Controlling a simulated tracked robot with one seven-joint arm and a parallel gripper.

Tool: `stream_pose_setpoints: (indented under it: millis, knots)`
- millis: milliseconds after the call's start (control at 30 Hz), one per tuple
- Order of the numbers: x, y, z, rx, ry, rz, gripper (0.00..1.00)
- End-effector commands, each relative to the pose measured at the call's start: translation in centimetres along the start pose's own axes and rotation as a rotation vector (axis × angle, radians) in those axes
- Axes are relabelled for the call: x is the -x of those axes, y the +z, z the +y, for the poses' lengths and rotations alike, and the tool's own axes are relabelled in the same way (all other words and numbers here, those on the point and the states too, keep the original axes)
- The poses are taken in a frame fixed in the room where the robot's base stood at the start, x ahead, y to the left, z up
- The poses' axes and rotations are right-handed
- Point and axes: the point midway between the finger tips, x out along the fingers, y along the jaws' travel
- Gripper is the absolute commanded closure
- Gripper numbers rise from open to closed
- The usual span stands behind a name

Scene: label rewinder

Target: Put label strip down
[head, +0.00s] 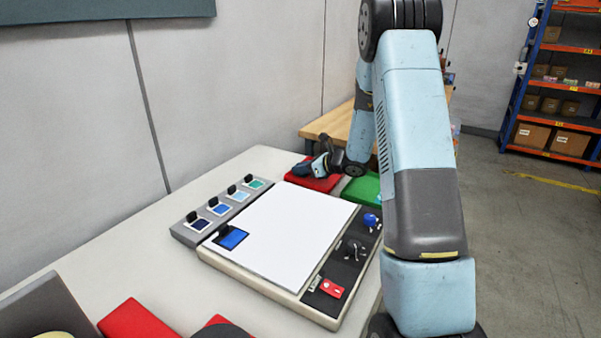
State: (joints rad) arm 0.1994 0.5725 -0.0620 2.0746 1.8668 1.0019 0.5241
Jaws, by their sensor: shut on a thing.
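My gripper (306,169) is at the far end of the machine, low over a red tray (322,184). It is small in the picture and seen from behind my arm. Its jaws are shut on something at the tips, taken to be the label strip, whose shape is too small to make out. I cannot tell whether it touches the red tray. A blue label piece with a black knob (233,238) lies on the left front corner of the white panel (285,228).
A grey rack (185,233) left of the panel holds several coloured label pieces with black knobs. A control strip right of the panel has a blue knob (370,220) and a red switch (332,289). A green tray (362,190) stands beside the red one. My arm hides the right side.

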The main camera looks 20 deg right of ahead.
Motion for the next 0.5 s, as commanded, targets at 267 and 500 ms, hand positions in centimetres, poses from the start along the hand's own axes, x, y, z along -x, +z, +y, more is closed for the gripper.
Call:
stream_pose_setpoints:
  millis: [267, 500]
  knots:
    - [-0.49, -1.18, 0.04, 0.001, 0.0, -0.001, 1.0]
    - [-0.54, -1.29, 0.05, 0.001, 0.0, -0.001, 0.76]
